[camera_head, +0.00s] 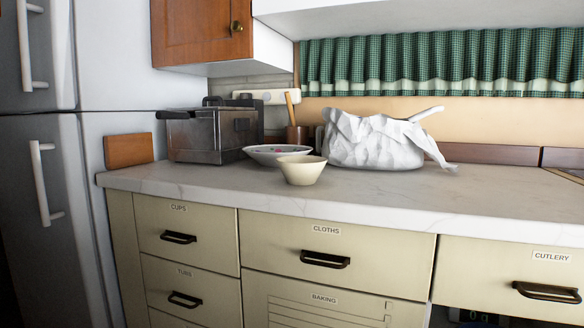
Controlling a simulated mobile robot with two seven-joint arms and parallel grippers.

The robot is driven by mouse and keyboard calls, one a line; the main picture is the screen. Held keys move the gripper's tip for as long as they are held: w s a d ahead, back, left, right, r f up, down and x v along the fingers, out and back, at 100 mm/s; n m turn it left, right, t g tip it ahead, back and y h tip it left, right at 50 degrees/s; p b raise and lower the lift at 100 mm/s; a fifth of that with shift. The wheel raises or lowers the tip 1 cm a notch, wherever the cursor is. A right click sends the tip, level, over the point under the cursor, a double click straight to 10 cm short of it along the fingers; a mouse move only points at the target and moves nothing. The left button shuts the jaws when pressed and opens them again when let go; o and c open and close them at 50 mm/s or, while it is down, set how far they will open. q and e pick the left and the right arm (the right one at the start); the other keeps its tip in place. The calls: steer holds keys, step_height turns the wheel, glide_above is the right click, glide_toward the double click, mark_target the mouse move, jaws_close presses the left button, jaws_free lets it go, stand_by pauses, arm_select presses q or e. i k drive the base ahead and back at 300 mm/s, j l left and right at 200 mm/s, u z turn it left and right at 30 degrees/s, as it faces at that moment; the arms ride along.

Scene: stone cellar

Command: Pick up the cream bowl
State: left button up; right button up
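The cream bowl (302,172) stands upright on the white marble-look counter (240,186), near its front edge. It looks plain, with a narrow base and a wider rim. It partly overlaps a wider pale dish (262,152) just behind it to the left; I cannot tell whether the two touch. Neither of my grippers shows in the head view.
A metal fryer-like box (205,138) stands at the back left. A crumpled white bag (372,143) stands behind the bowl to the right. A wooden wall cabinet (200,32) hangs above. Counter space in front and right is clear. Labelled drawers (322,262) lie below.

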mark_target(297, 170)
steer(key=i+j+z, duration=0.2)
steer(key=z, duration=0.15)
steer(key=i+j+z, duration=0.2)
steer(key=z, duration=0.2)
